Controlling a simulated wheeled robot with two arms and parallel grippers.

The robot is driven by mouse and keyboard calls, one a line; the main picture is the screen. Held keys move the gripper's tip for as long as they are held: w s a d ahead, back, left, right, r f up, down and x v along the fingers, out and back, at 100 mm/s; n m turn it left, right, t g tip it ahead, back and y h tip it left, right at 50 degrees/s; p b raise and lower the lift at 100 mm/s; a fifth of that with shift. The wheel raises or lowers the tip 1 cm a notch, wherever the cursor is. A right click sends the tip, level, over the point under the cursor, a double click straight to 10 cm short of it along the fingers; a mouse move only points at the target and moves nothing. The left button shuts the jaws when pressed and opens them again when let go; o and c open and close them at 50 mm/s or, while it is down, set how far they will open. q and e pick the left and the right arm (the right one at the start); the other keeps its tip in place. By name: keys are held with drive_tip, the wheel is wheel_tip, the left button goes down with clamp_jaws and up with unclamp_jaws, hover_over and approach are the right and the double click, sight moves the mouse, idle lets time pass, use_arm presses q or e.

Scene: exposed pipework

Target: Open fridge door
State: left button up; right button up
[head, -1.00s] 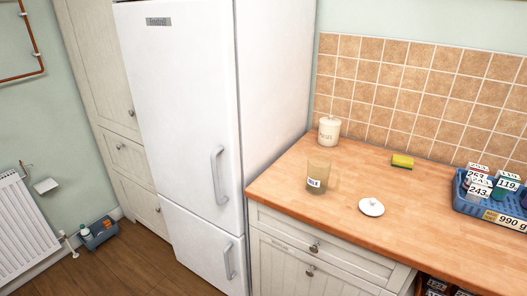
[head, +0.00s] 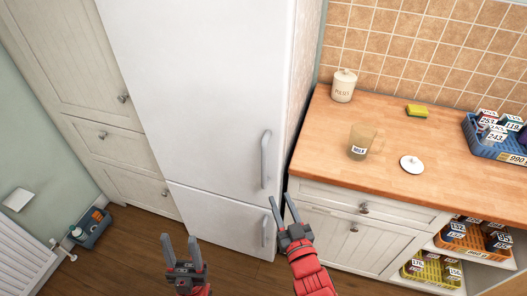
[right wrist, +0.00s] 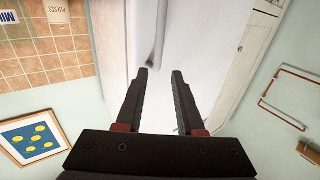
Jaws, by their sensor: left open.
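The white fridge (head: 205,90) stands in the middle of the head view with both its doors shut. Its upper door has a grey vertical handle (head: 265,160) near the right edge. The lower door has a similar handle (head: 265,232). My right gripper (head: 281,199) is open and empty, in front of and just below the upper handle in the picture. In the right wrist view a grey bar (right wrist: 160,30), which looks like the handle, lies beyond the open fingers (right wrist: 160,72), apart from them. My left gripper (head: 181,238) is open and empty, low in front of the fridge.
A blue caddy (head: 92,230) sits on the floor at left. Brown floor is clear in front.

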sight(265, 159)
drive_tip(key=p+x, duration=0.5)
drive_tip(key=x, duration=1.1)
drive_tip(key=shift+d+r, duration=0.1)
drive_tip(key=shift+w+p, duration=0.45)
drive_tip(key=shift+w, duration=0.2)
clamp_jaws()
idle(0.4)
